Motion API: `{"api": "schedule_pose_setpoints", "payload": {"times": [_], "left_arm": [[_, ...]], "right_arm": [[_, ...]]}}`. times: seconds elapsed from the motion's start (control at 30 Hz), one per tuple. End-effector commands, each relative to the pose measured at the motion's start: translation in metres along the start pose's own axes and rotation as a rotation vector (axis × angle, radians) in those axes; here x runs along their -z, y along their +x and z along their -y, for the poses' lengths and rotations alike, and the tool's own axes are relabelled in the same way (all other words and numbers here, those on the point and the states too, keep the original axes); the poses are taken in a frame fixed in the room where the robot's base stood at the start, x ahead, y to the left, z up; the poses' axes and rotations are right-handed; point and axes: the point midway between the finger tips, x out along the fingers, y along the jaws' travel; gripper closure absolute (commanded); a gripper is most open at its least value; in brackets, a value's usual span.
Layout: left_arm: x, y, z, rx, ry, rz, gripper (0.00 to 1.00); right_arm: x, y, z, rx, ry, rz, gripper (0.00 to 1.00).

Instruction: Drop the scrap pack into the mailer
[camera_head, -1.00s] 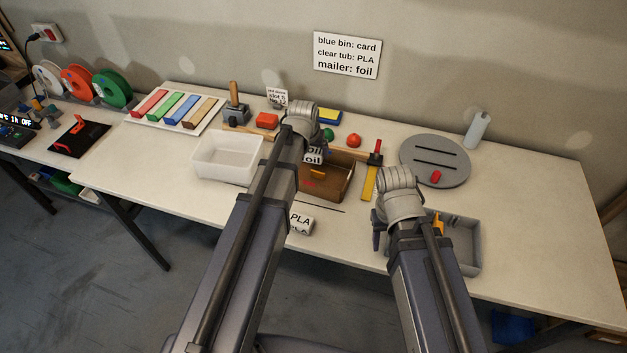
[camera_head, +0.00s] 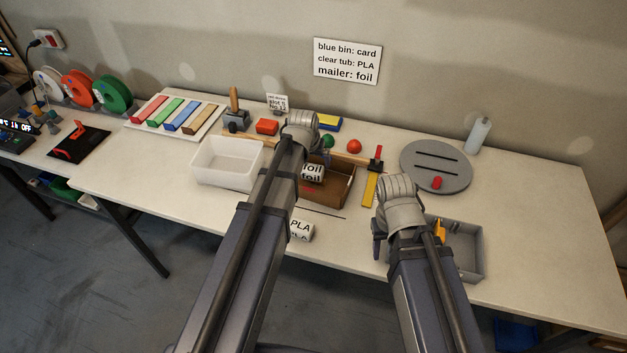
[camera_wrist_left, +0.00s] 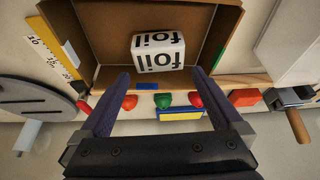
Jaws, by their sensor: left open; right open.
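The scrap pack, a white block lettered "foil" (camera_head: 312,173), is within the brown open-topped mailer (camera_head: 332,193). In the left wrist view the pack (camera_wrist_left: 158,52) lies slightly askew inside the mailer's walls (camera_wrist_left: 95,18), clear of the fingers. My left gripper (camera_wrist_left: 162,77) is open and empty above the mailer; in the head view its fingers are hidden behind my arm. My right gripper (camera_head: 408,238) is open over the grey bin at the right, its fingers partly hidden by its own arm.
A "PLA" pack (camera_head: 300,230) lies at the table's front. A clear tub (camera_head: 225,180) stands left of the mailer, a yellow ruler (camera_head: 370,188) right of it. The grey bin (camera_head: 470,268) is at the right. Red and green knobs (camera_head: 354,146) stand behind.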

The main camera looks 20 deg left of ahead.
Motion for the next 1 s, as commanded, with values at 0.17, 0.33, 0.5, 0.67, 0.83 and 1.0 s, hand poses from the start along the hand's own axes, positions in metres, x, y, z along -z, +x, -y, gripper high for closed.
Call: {"api": "schedule_pose_setpoints", "payload": {"times": [0.17, 0.33, 0.5, 0.67, 0.83, 1.0], "left_arm": [[0.001, -0.021, 0.000, 0.000, 0.000, 0.000, 0.00], [0.001, -0.045, 0.000, 0.000, 0.000, 0.000, 0.00], [0.001, -0.067, 0.000, 0.000, 0.000, 0.000, 0.00], [0.000, -0.074, 0.000, 0.000, 0.000, 0.000, 0.00], [0.000, -0.073, 0.000, 0.000, 0.000, 0.000, 0.00], [0.000, -0.073, 0.000, 0.000, 0.000, 0.000, 0.00]], "right_arm": [[-0.001, -0.020, -0.002, 0.000, 0.000, 0.000, 0.50], [-0.003, -0.042, -0.004, 0.000, 0.000, 0.000, 0.50], [-0.004, -0.062, -0.006, 0.000, -0.001, 0.000, 0.50], [-0.004, -0.069, -0.006, 0.000, -0.002, 0.000, 0.50], [-0.004, -0.067, -0.006, 0.000, -0.002, 0.000, 0.50], [-0.004, -0.067, -0.006, 0.000, -0.002, 0.000, 0.50]]}}
